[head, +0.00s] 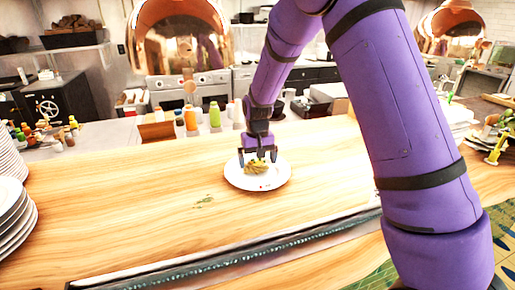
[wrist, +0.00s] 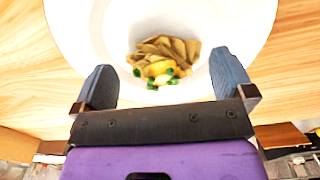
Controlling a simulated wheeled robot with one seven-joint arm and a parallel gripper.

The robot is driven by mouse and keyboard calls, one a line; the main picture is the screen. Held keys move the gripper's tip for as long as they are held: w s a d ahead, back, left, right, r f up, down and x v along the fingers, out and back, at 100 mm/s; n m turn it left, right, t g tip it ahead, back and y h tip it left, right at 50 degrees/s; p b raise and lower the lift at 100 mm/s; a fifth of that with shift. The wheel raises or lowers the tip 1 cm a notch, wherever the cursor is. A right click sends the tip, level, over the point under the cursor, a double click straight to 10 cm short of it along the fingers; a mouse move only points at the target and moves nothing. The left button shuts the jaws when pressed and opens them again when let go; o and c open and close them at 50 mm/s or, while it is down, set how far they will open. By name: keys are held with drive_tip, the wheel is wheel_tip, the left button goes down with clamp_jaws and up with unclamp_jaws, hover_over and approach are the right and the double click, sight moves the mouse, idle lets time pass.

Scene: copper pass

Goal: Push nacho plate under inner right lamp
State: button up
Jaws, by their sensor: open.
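The nacho plate (head: 240,181) is a round white plate with a small heap of nachos (head: 256,168) on it, lying on the wooden counter. In the wrist view the plate (wrist: 95,35) fills the upper middle, with brown chips and green and yellow bits (wrist: 160,62). My gripper (head: 258,156) is open and points down over the plate's far side. In the wrist view its fingers (wrist: 165,85) are spread on either side of the nachos, with nothing between them; I cannot tell whether they touch the plate. One copper lamp (head: 180,40) hangs at the upper left, another (head: 450,25) at the upper right.
The wooden counter (head: 120,200) is clear left of the plate. Stacked white plates (head: 15,215) stand at the left edge. Several bottles (head: 190,118) stand behind the counter. My arm covers the counter's right part. A dark strip (head: 230,258) runs along the front edge.

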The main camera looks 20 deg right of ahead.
drive_tip(key=shift+f, duration=0.85)
